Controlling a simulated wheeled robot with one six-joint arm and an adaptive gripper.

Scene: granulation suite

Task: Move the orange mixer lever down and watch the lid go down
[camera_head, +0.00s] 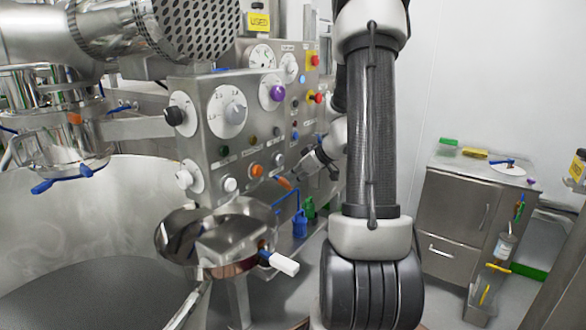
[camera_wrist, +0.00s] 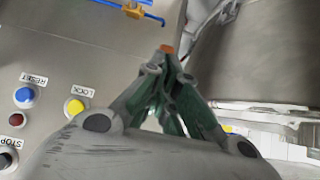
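The orange mixer lever (camera_head: 283,183) is a small orange handle low on the front of the steel control panel (camera_head: 204,128). My gripper (camera_head: 298,174) is beside it, just to its upper right. In the wrist view my gripper (camera_wrist: 166,60) has its fingers drawn together, with an orange end (camera_wrist: 166,48) right at the fingertips. I cannot tell whether the fingers hold it or only touch it. A large steel bowl (camera_head: 50,205) stands at the left, with a steel cylinder (camera_head: 60,140) with blue handles above it. I cannot tell for sure which part is the lid.
Several knobs, dials and buttons cover the panel, including a yellow LOCK button (camera_wrist: 75,107) and a blue RESET button (camera_wrist: 24,95). A smaller steel pan (camera_head: 175,245) with a white handle (camera_head: 284,264) is below.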

